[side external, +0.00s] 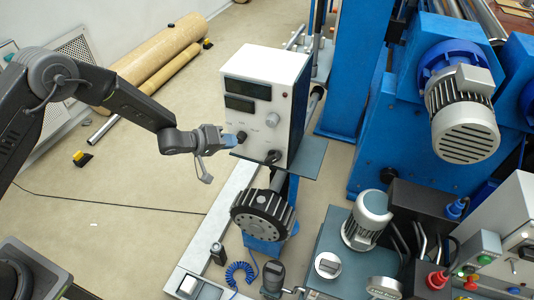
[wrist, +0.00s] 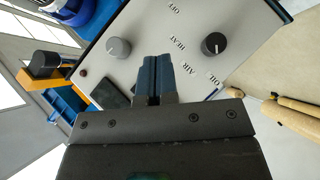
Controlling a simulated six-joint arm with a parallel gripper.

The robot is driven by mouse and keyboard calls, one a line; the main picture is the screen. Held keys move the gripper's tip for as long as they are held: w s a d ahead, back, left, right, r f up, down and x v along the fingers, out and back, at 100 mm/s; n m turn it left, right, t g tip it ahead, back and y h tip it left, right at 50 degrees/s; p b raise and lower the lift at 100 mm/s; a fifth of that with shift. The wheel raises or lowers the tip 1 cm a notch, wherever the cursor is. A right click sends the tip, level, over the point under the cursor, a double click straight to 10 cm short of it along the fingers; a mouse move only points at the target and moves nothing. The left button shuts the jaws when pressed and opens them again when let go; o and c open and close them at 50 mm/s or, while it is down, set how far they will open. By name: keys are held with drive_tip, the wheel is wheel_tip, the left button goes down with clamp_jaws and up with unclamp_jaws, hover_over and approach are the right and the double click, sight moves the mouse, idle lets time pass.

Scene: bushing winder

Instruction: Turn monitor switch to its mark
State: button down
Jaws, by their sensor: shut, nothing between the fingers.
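The monitor is a white box (side external: 288,75) with dark displays on its front. In the wrist view its panel (wrist: 148,25) shows a black knob (wrist: 213,43) at right and a grey knob (wrist: 118,48) at left. My gripper (side external: 232,140) is shut and empty in front of the panel. In the wrist view its blue fingertips (wrist: 152,68) lie between and below the knobs; contact is unclear.
A dark shelf (side external: 308,160) sits under the box, with a black gear-like wheel (side external: 263,215) below. Blue machinery (side external: 368,150) stands to the right. Tan rolls (side external: 160,50) lie on the floor behind. Floor left of the box is mostly open.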

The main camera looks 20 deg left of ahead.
wheel_tip(320, 180, down, 2)
approach(275, 153)
drive_tip(key=x, duration=0.5)
drive_tip(key=shift+w+r, duration=0.15)
drive_tip(key=shift+w, duration=0.15)
drive_tip(key=shift+d+f, duration=0.35)
drive_tip(key=shift+d, duration=0.15)
